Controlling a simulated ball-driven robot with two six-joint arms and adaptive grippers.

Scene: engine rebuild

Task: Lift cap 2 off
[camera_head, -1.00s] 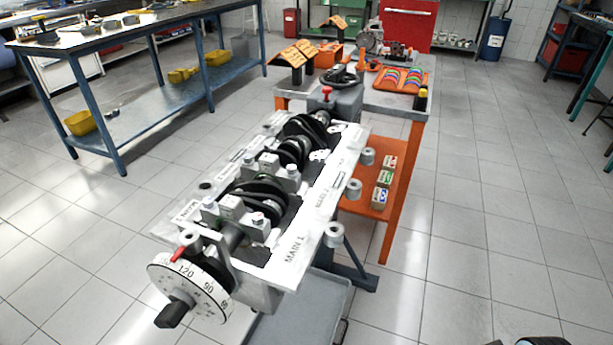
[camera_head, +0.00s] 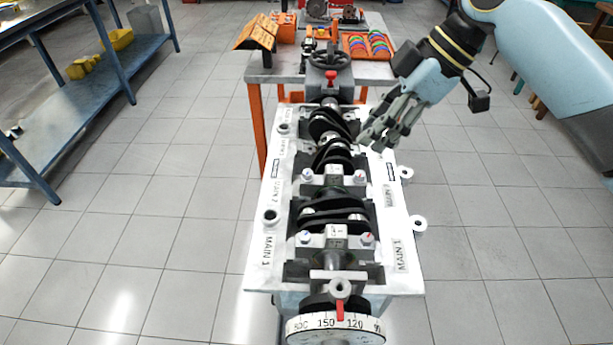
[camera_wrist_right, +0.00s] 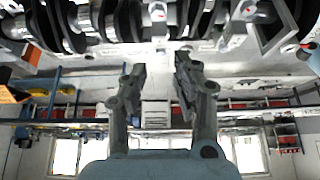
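The engine block (camera_head: 400,255) lies with its crankshaft up, in the middle of the head view. Cap 2 (camera_head: 333,176) is the grey bearing cap across the crankshaft near the MAIN 2 labels, with a bolt head at each end. It sits seated in the block. Cap 1 (camera_head: 336,238) is nearer to me, by the MAIN 1 labels. My right gripper (camera_head: 372,136) is over the block's right side, beyond cap 2 and apart from it. In the right wrist view its two fingers (camera_wrist_right: 160,72) are spread with nothing between them. My left gripper is not in view.
A degree wheel (camera_head: 335,330) with a red pointer is at the block's near end. Ring-shaped posts (camera_head: 418,223) stick out from its right side. Behind it stands a bench (camera_head: 375,72) with a handwheel and a tray of coloured parts.

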